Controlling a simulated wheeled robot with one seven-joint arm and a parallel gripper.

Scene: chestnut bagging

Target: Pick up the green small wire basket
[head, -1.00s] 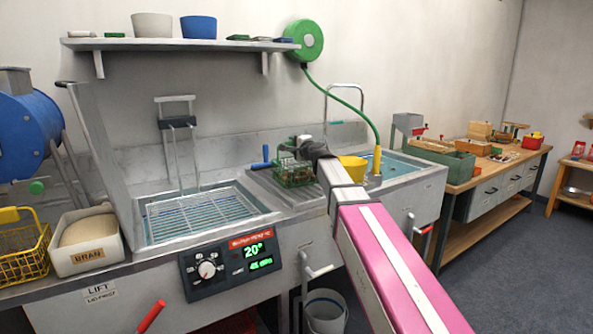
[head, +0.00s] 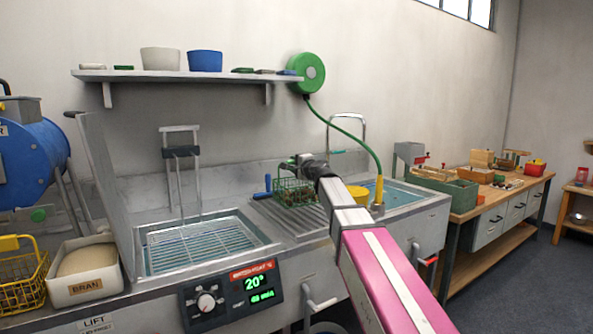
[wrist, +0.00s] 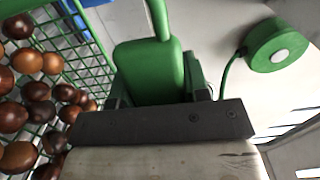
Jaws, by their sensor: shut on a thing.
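The green small wire basket (head: 296,192) shows in the head view over the ribbed drainboard, at the right of the sink basin. My gripper (head: 292,164) is above it, shut on its green handle. In the wrist view the thick green grip of the handle (wrist: 150,72) is between my dark jaws. The basket's wire mesh (wrist: 95,45) fills the left of that view and holds several brown chestnuts (wrist: 36,91). The basket looks about level and slightly above the drainboard; its underside is not clearly seen.
The ribbed drainboard (head: 290,216) lies below. A blue-handled tool (head: 267,186) is left of the basket, a yellow bowl (head: 360,197) right. The sink basin (head: 150,262), a bran box (head: 88,292) and a yellow wire basket (head: 22,290) are further left. A shelf (head: 185,76) hangs above.

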